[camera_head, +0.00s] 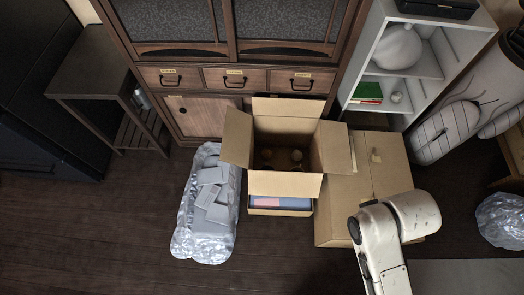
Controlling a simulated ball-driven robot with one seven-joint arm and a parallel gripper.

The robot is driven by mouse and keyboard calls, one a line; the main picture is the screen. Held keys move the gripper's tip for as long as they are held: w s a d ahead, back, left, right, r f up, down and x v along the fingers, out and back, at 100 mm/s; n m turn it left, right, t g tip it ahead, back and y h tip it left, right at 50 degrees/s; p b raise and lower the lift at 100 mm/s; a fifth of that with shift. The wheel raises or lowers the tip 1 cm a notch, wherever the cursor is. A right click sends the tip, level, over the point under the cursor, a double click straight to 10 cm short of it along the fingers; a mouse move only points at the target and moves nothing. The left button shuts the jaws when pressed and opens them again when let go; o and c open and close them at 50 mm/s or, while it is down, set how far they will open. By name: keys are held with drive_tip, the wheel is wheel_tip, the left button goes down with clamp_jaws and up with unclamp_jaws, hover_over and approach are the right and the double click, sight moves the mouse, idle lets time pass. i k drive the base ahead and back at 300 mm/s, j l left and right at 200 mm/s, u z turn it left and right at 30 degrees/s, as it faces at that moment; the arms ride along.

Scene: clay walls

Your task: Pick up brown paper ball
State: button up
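A small tan lump (376,155), which may be the brown paper ball, sits on top of the closed cardboard box (345,205) right of centre. It is too small to tell for sure whether it is crumpled paper. My white arm comes in from the bottom right and covers the front right part of that box. The end of my arm and my gripper cannot be made out, so I cannot see whether it holds anything.
An open cardboard box (285,184) with raised flaps holds bottle-like items, left of the closed box. A plastic-wrapped bundle (207,205) lies further left. A wooden cabinet (203,110) and white shelf (408,88) stand behind. The dark floor at lower left is clear.

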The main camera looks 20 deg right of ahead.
sight(266, 154)
drive_tip(key=i+j+z, duration=0.3)
drive_tip(key=i, duration=0.2)
drive_tip(key=i+j+z, duration=0.3)
drive_tip(key=i+j, duration=0.15)
